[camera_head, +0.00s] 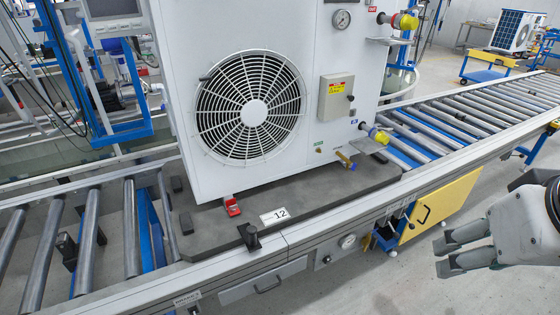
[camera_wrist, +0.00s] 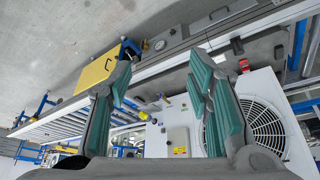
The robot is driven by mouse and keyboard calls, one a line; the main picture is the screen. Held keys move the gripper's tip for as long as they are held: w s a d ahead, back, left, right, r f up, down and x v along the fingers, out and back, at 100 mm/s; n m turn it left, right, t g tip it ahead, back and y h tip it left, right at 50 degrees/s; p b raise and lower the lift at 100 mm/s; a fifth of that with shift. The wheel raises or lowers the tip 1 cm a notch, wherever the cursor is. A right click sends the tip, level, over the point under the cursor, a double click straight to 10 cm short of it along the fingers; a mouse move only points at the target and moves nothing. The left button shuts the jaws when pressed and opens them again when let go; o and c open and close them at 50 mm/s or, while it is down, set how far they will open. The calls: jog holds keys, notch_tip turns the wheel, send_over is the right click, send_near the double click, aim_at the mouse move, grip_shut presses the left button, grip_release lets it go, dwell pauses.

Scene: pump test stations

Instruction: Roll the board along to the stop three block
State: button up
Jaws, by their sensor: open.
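The dark grey board (camera_head: 335,203), with a plate marked 12 (camera_head: 275,215), lies on the roller conveyor and carries a large white fan unit (camera_head: 185,100). A black block-like piece (camera_head: 250,238) stands at the board's front edge, and another (camera_head: 67,246) stands among the left rollers. I cannot tell which piece, if any, is the stop three block. My gripper (camera_head: 444,256) is open and empty, right of the board and in front of the conveyor. In the wrist view its spread fingers (camera_wrist: 160,72) frame the conveyor side, with the white unit (camera_wrist: 258,85) partly behind the right finger.
Bare rollers (camera_head: 480,110) run to the back right, and more rollers (camera_head: 85,245) lie left of the board. A yellow cabinet (camera_head: 440,205) and a drawer (camera_head: 262,284) sit under the front rail. Another unit (camera_head: 512,30) stands on a cart behind. Floor at front right is clear.

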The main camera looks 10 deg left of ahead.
jog(key=w+a+f+n+h+b, duration=0.25)
jog(key=w+f+b, duration=0.25)
jog(key=w+f, duration=0.3)
jog(key=w+a+f+n+g+h+b, duration=0.1)
jog(key=w+f+n+b, duration=0.35)
jog(key=f, duration=0.55)
jog(key=w+a+f+n+h+b, duration=0.25)
jog(key=w+f+b, duration=0.25)
jog(key=w+f, duration=0.35)
jog(key=n+t+y+b, duration=0.7)
jog(key=n+t+b, duration=0.85)
jog(key=n, duration=1.15)
send_near(252, 243)
jog(key=shift+m+g+h, duration=0.25)
jog(key=shift+g+h, duration=0.15)
jog(key=shift+g, duration=0.25)
jog(key=w+b, duration=0.1)
jog(key=w, duration=0.2)
jog(key=w+b, duration=0.2)
jog(key=w, duration=0.2)
jog(key=w+r+b, duration=0.1)
jog(key=w+b, duration=0.1)
jog(key=w, duration=0.2)
jog(key=shift+w+a, duration=0.15)
jog(key=shift+a, duration=0.1)
jog(key=shift+c, duration=0.2)
